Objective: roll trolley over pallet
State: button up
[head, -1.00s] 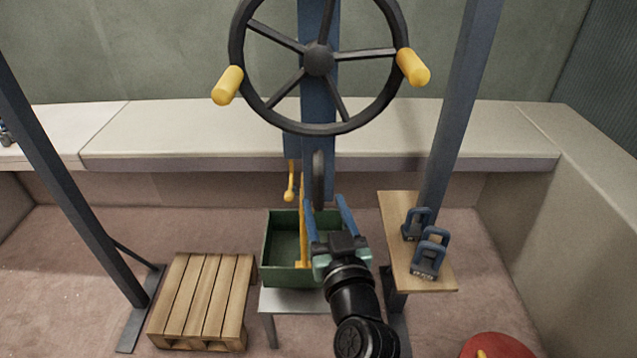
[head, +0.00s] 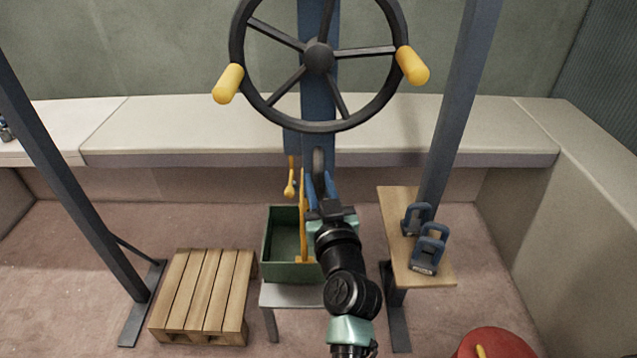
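The trolley's hand wheel (head: 248,82) is a large black spoked ring with two yellow handles, in front of the blue upright part (head: 316,100). A grey rounded piece (head: 318,160) hangs at that part's lower end. My gripper (head: 318,182) has its blue fingers at this piece, with a small gap between them; whether they touch it I cannot tell. A yellow bar (head: 303,225) runs down from there into a green open crate (head: 290,271) on a grey stand (head: 292,295). The wooden pallet (head: 205,290) lies on the floor left of the crate, with nothing on it.
Blue-grey posts stand left (head: 75,180) and right (head: 455,110). A small wooden shelf (head: 400,260) at the right holds two blue shackle-like pieces (head: 426,248). A pale bench (head: 220,130) runs along the back. A red round object (head: 490,345) is at the lower right.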

grip_shut()
dwell(1.0)
